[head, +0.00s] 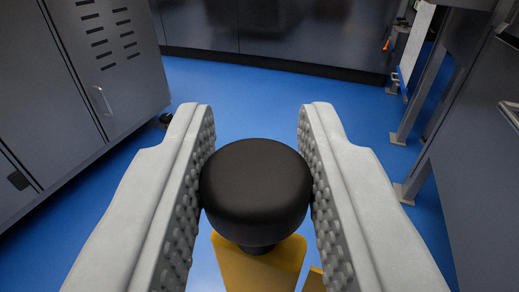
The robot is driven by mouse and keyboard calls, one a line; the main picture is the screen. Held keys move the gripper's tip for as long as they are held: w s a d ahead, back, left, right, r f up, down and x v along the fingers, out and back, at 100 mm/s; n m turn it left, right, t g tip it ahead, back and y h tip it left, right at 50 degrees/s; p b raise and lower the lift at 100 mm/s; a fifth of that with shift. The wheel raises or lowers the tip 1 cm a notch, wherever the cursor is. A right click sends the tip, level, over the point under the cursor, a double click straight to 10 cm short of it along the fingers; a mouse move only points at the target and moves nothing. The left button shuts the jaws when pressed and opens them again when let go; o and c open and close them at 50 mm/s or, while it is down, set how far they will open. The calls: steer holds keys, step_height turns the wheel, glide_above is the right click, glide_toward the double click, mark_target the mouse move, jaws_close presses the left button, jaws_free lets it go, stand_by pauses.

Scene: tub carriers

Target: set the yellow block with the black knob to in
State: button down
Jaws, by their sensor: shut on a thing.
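The black knob (256,186) is in the middle of the head view, round with a flat top and a short stem below. The yellow block (257,268) is under it at the bottom edge of the picture, and only part of it shows. My gripper (256,170) has its two light grey, studded fingers on the left and right sides of the knob, both touching it. It is shut on the knob. The lower part of the block and what it is mounted on are out of view.
A grey vented cabinet (85,70) stands at the left. A dark grey cabinet row (275,30) runs along the back. A grey frame with legs (425,110) and a grey panel (480,150) stand at the right. The blue floor (250,95) between them is clear.

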steer(key=c, duration=1.1)
jaws_free()
steer(key=shift+w, duration=0.1)
steer(key=shift+c, duration=0.2)
steer(key=s, duration=1.2)
steer(key=shift+d, duration=0.4)
